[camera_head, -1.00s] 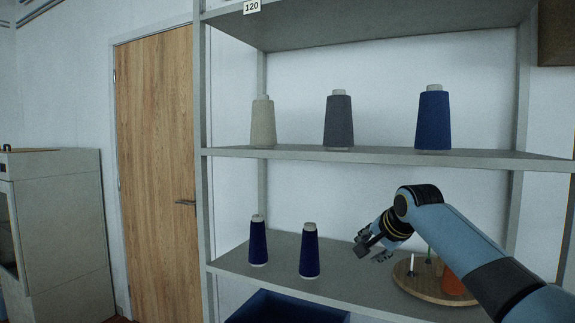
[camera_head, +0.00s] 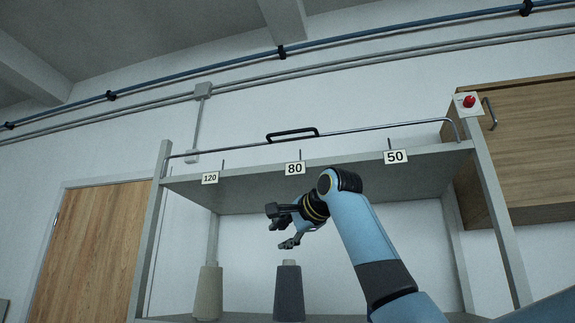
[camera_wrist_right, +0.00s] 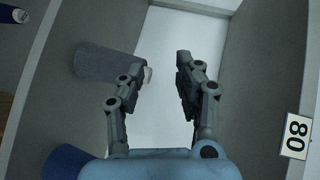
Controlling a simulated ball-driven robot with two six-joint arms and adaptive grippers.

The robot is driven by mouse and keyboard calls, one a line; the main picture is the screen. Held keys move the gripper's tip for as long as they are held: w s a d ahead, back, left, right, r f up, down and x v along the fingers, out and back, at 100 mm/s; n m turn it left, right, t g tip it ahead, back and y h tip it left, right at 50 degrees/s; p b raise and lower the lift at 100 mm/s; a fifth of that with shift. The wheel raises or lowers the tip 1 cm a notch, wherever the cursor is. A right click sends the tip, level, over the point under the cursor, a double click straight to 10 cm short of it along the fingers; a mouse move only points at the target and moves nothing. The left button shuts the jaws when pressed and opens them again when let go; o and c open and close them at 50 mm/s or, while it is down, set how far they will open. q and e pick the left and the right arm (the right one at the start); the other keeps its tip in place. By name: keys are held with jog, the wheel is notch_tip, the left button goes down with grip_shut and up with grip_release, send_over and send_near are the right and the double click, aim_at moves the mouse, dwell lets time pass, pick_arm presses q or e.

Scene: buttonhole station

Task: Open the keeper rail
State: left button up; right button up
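The keeper rail (camera_head: 375,128) is a thin grey bar along the front of the top shelf, bent down at its right end. A black handle (camera_head: 292,134) sits on it near the middle. My right gripper (camera_head: 283,233) is below the top shelf, in front of the shelf opening and clear of the rail. In the right wrist view its two fingers (camera_wrist_right: 160,75) are apart with nothing between them. My left gripper is in neither view.
Tags 120 (camera_head: 210,178), 80 (camera_head: 294,168) and 50 (camera_head: 396,157) hang on the top shelf edge. A beige cone (camera_head: 208,293) and a grey cone (camera_head: 289,292) stand below. A red button (camera_head: 469,101) is at the right post, beside a wooden cabinet (camera_head: 525,140).

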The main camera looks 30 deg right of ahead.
jog(key=s+r+t+p, duration=0.1)
jog(key=s+r, duration=0.2)
jog(key=r, duration=0.5)
jog(key=s+r+t+p, duration=0.1)
jog(key=s+r, duration=0.1)
jog(key=r, duration=0.6)
jog(key=t+p, duration=0.1)
jog(key=t, duration=0.1)
send_near(291, 132)
jog(key=shift+m+h, duration=0.3)
jog(key=w+p, duration=0.2)
jog(key=w, duration=0.1)
jog(key=w+p, duration=0.2)
jog(key=w, duration=0.2)
jog(key=w+r+p, duration=0.1)
jog(key=w+p, duration=0.1)
jog(key=w, duration=0.1)
jog(key=shift+w+d+r, duration=0.1)
jog(key=shift+w+d, duration=0.2)
jog(key=shift+a, duration=0.1)
grip_shut()
